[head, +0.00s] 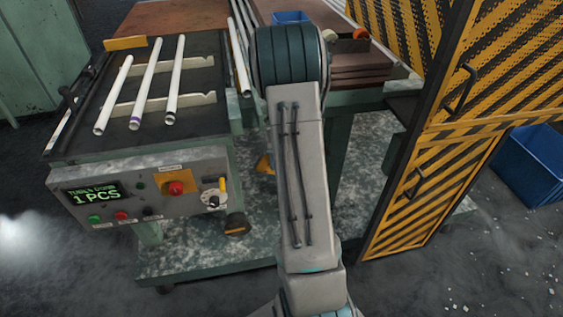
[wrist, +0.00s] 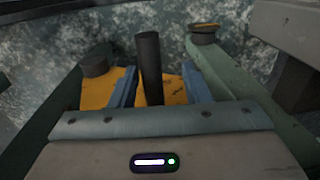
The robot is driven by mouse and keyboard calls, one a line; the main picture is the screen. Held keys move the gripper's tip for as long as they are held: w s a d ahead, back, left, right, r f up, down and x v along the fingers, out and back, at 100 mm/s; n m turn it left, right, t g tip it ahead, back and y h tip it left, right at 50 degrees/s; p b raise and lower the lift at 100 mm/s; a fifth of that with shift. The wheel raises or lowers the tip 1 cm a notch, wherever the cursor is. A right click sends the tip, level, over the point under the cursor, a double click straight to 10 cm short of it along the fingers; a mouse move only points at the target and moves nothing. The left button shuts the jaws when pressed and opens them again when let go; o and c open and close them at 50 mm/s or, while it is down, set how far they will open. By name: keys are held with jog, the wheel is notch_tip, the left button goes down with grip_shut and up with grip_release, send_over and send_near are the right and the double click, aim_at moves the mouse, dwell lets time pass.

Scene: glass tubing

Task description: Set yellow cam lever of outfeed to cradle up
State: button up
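In the wrist view, a yellow lever part (wrist: 174,90) with an upright black cylindrical post (wrist: 149,62) sits between the two bluish fingers of my gripper (wrist: 160,68). The fingers stand apart, with a gap on each side of the post, so my gripper is open around it. Another yellow piece with a black knob (wrist: 95,62) is just outside the left finger. In the head view, a bit of yellow (head: 264,163) shows at the left edge of my arm. My gripper and the lever's end are hidden behind the arm there.
In the head view, the control panel (head: 135,192) reads 1 PCS, below a dark bed with three white tubes (head: 144,83). Striped guard doors (head: 430,195) stand right, with a blue bin (head: 532,168) beyond.

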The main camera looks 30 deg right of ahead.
notch_tip(320, 180, up, 14)
jog(key=shift+s+d+f, duration=0.15)
jog(key=shift+d+f, duration=0.05)
jog(key=shift+d, duration=0.15)
dwell(0.5)
